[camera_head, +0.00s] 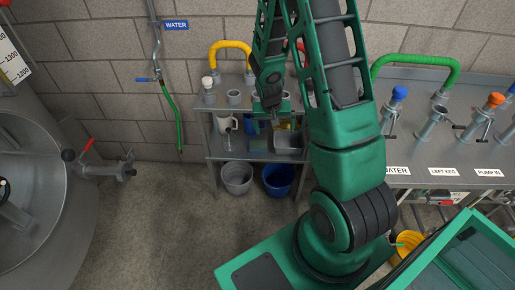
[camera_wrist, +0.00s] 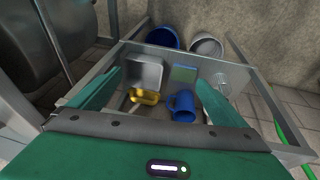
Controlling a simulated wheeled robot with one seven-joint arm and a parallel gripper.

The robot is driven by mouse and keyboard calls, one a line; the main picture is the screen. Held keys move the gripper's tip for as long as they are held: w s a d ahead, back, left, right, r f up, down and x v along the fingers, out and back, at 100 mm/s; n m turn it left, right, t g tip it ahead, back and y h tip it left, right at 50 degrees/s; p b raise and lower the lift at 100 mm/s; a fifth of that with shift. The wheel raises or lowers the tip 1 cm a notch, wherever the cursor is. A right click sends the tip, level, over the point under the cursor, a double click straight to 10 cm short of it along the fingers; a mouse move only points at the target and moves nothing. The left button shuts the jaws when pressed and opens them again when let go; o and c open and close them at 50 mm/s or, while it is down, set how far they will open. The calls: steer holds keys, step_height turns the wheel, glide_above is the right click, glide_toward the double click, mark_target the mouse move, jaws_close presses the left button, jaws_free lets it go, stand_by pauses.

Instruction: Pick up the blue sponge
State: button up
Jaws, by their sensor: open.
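In the wrist view, a small flat block, blue with a green part, looks like the blue sponge (camera_wrist: 184,74). It lies on the shelf between a grey tray and a clear glass. In the head view it seems to show as a small blue-green patch (camera_head: 259,143) on the lower shelf, partly behind my arm. My gripper (camera_wrist: 158,80) is open and empty, with one green finger on each side of the wrist view. The sponge appears between the fingers, nearer the right one, and beyond the tips. In the head view my gripper (camera_head: 266,116) hangs over the front of the shelf unit.
A blue mug (camera_wrist: 182,107), a yellow object (camera_wrist: 145,97), the grey tray (camera_wrist: 159,68) and the glass (camera_wrist: 221,84) crowd the sponge. The upper shelf (camera_head: 218,102) holds grey fittings. A grey bucket (camera_head: 237,177) and a blue bucket (camera_head: 278,179) stand below. Floor at left is clear.

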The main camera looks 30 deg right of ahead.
steer(key=w+a+f, duration=0.2)
steer(key=w+f, duration=0.1)
steer(key=f, duration=0.7)
steer(key=t, duration=0.2)
glide_above(258, 147)
steer(key=s+a, duration=0.2)
steer(key=f, duration=1.2)
steer(key=shift+d, duration=0.25)
steer(key=shift+y, duration=0.3)
steer(key=shift+x, duration=2.6)
steer(key=c, duration=1.1)
